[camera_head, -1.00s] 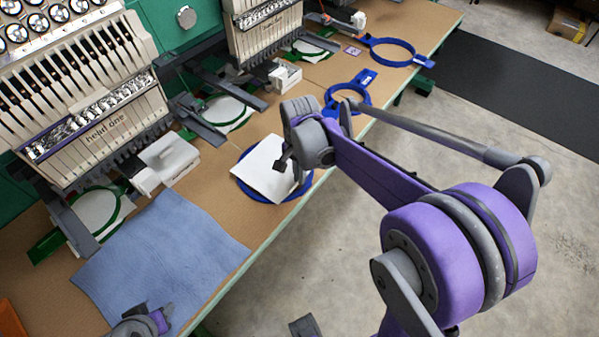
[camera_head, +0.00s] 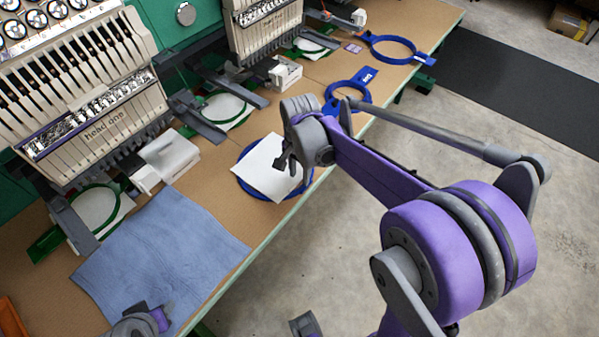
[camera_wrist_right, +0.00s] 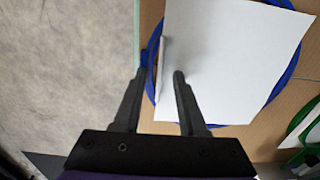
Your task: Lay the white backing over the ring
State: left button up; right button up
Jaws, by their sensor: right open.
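The white backing (camera_head: 264,168) lies over the blue ring (camera_head: 243,188) near the table's front edge, covering most of it. Parts of the ring's rim show around the sheet. In the right wrist view the backing (camera_wrist_right: 225,60) covers the ring's middle, and the blue rim (camera_wrist_right: 287,80) shows past its edges. A narrow strip at the sheet's left edge looks turned up. My right gripper (camera_head: 286,162) is open at the sheet's right side; its fingers (camera_wrist_right: 160,78) are apart near that edge. My left gripper (camera_head: 142,325) is at the bottom left, its jaws unclear.
A blue cloth (camera_head: 160,255) lies on the table (camera_head: 215,165) to the left. Another blue ring (camera_head: 348,107) and a farther one (camera_head: 412,55) lie behind. Embroidery heads (camera_head: 90,110) with green hoops (camera_head: 125,205) line the back. Grey floor (camera_head: 300,280) is open in front.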

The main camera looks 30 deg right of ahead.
jog(key=shift+r, duration=0.1)
pick_arm(q)
jog(key=shift+w+r+p, duration=0.1)
jog(key=shift+r+p, duration=0.4)
jog(key=shift+r, duration=0.05)
pick_arm(e)
notch_tip(320, 180, up, 11)
pick_arm(q)
jog(key=shift+w+r+p, duration=0.25)
jog(key=shift+r+p, duration=0.5)
jog(key=shift+r, duration=0.15)
jog(key=shift+w+r+p, duration=0.2)
jog(key=shift+r+p, duration=0.5)
jog(key=shift+r, duration=0.2)
pick_arm(e)
jog(key=s+a+f+n+t, duration=0.2)
jog(key=s+a+n, duration=0.1)
jog(key=s+n, duration=0.3)
jog(key=s+a+f+n+t, duration=0.3)
jog(key=s+a+n, duration=0.1)
jog(key=s+n, duration=0.3)
jog(key=shift+s+f+n, duration=0.2)
jog(key=shift+s+n, duration=0.1)
jog(key=shift+s, duration=0.7)
jog(key=shift+d, duration=0.1)
